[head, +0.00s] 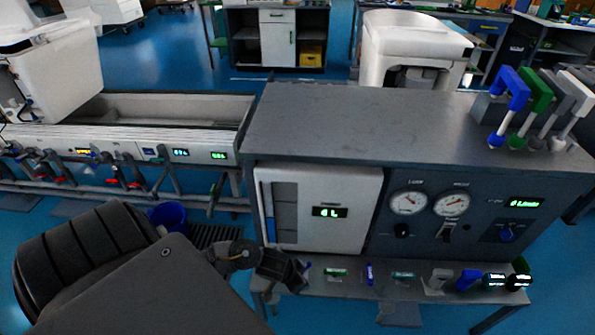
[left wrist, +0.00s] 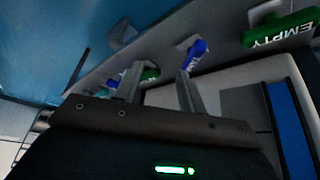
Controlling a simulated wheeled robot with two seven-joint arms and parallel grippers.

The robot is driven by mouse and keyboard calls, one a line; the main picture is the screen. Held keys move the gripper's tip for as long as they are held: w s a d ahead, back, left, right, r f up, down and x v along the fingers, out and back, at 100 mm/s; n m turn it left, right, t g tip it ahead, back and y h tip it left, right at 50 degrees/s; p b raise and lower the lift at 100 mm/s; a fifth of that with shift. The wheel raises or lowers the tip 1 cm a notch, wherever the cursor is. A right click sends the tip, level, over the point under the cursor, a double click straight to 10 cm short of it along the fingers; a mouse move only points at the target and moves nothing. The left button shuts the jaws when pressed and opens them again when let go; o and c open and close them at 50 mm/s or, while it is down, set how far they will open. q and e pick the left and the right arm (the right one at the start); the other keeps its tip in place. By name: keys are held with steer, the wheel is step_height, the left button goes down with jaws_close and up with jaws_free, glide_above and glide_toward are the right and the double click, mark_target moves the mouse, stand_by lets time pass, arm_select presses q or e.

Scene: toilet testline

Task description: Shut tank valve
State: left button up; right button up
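Along the ledge below are small valve handles: a blue one (head: 305,270), a green one (head: 335,273), another blue one (head: 369,273) and another green one (head: 403,275). My left gripper (head: 291,275) is at the ledge's left end, beside the leftmost blue handle. In the left wrist view its fingers (left wrist: 160,80) look apart, with a blue handle (left wrist: 195,52) beyond and a green EMPTY handle (left wrist: 280,28) at upper right. Contact is unclear.
The control panel (head: 460,215) has two gauges and a knob. Colored handles (head: 535,105) stand on the bench top at right. A long trough (head: 170,108) with displays and pipes lies at left. A blue bucket (head: 168,215) is on the floor behind my arm.

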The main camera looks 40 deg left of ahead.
arm_select(q)
steer(key=a+r+b, duration=0.1)
steer(key=a+r, duration=0.2)
steer(key=a, duration=0.3)
steer(key=shift+g+y, duration=0.3)
steer(key=shift+g, duration=0.1)
steer(key=b+x, duration=0.4)
steer(key=x, duration=0.4)
steer(key=shift+w+d+f, duration=0.15)
steer(key=shift+f, duration=0.05)
steer(key=shift+x, duration=0.85)
steer(key=shift+w, duration=0.1)
arm_select(e)
steer(key=w+a+r, duration=0.2)
steer(key=w+r, duration=0.3)
steer(key=r, duration=0.2)
steer(key=shift+w+a+t, duration=0.2)
steer(key=shift+t, duration=0.2)
arm_select(q)
steer(key=shift+c, duration=0.4)
arm_select(e)
steer(key=shift+r, duration=0.1)
arm_select(q)
jaws_close()
steer(key=shift+r, duration=0.1)
